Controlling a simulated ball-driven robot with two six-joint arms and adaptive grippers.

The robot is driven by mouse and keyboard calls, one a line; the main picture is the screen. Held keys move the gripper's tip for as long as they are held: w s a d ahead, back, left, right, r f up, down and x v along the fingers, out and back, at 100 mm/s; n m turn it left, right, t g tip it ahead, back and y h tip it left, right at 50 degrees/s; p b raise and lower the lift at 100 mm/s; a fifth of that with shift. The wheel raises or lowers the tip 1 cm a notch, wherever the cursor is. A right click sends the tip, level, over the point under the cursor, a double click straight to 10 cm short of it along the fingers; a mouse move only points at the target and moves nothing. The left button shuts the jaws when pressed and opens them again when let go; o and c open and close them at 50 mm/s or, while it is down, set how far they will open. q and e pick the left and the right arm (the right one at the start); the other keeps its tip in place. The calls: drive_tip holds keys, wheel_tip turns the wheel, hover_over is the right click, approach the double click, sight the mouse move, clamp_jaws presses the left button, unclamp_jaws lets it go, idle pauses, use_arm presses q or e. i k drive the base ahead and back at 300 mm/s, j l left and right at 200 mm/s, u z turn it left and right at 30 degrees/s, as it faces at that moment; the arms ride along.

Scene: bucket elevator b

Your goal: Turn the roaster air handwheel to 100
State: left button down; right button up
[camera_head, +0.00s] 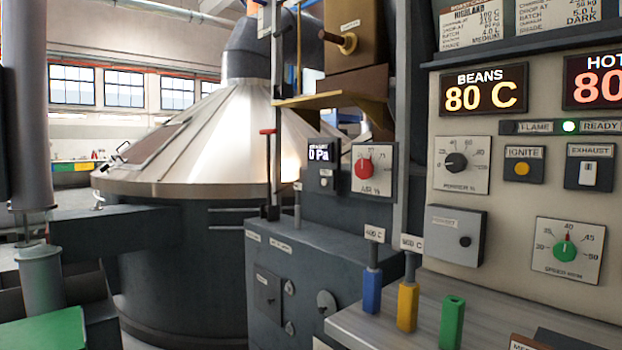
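The red round air knob (364,168) sits on a white square dial plate (385,188) labelled AIR %, on the dark cabinet front in the middle of the view. Numbers ring the knob, but they are too small to read surely. I cannot tell where its pointer stands. A small display (319,153) left of it reads 0 Pa. No gripper shows in this view, and nothing touches the knob.
A grey upright post (403,120) stands just right of the dial. Blue (372,290), yellow (408,306) and green (452,322) handles stand below it. A control panel (515,215) with a black power knob (456,163) and green speed knob (564,249) fills the right.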

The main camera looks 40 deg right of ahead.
sight(363, 168)
drive_tip(key=i+j+z, duration=0.15)
drive_tip(key=i+z, duration=0.25)
drive_tip(key=i, duration=0.2)
drive_tip(key=i+j+z, duration=0.4)
drive_tip(key=i, duration=0.2)
drive_tip(key=i+j+z, duration=0.4)
drive_tip(key=i, duration=0.15)
